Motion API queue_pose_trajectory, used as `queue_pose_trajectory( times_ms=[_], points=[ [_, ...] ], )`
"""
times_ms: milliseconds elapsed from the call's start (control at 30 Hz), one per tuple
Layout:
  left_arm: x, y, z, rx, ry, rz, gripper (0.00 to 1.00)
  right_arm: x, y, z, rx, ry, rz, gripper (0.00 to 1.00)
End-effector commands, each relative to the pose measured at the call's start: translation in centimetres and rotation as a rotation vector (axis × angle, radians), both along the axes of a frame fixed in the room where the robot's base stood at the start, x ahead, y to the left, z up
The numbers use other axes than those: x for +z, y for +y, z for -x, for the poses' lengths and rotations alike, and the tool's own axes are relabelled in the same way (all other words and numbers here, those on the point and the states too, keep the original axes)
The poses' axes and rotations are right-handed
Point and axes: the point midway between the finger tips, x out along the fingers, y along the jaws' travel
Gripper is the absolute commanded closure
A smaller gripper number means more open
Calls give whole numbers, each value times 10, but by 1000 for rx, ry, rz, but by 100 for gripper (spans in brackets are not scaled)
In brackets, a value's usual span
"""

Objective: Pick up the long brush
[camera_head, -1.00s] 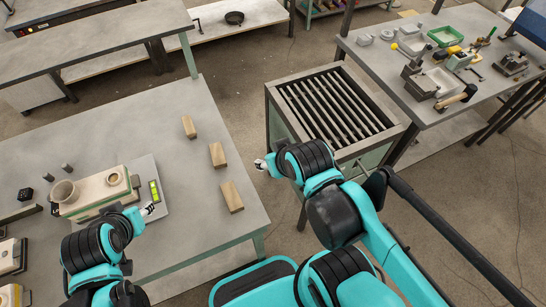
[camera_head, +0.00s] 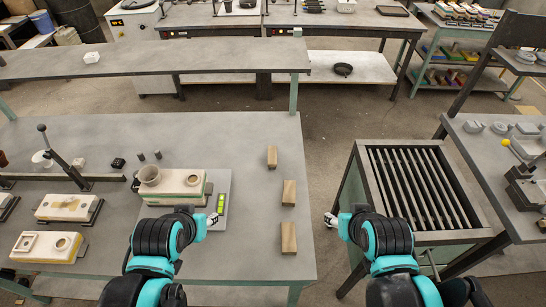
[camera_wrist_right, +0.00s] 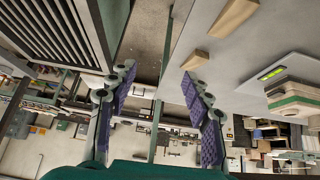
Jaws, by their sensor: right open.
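I cannot make out a long brush in either current view. My right gripper (camera_head: 331,219) is in the gap between the left table and the slatted stand in the head view. In the right wrist view the right gripper (camera_wrist_right: 157,78) is open, with nothing between its fingers. My left gripper (camera_head: 212,219) is over the left table, beside the display plate at the mold. Its fingers are too small to tell whether they are open or shut.
The left table (camera_head: 255,240) holds a mold with a cup (camera_head: 150,175), several wooden blocks (camera_head: 289,193) and more molds (camera_head: 68,207). A slatted metal stand (camera_head: 365,185) is right of my right gripper. Part of the right table (camera_head: 475,140) shows with a yellow-knobbed tool (camera_head: 507,143).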

Motion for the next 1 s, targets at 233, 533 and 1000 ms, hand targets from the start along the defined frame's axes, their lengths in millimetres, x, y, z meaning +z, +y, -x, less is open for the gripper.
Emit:
queue_pose_trajectory(
  times_ms=[233,533,1000],
  points=[
    [0,0,0,0,0,0,60,0,0,0,-1,0,-1,34],
    [4,0,0,0,0,0,60,39,13,-49,-155,80,-123,0],
    [13,0,0,0,0,0,60,65,68,-201,-667,305,-380,0]
  ],
)
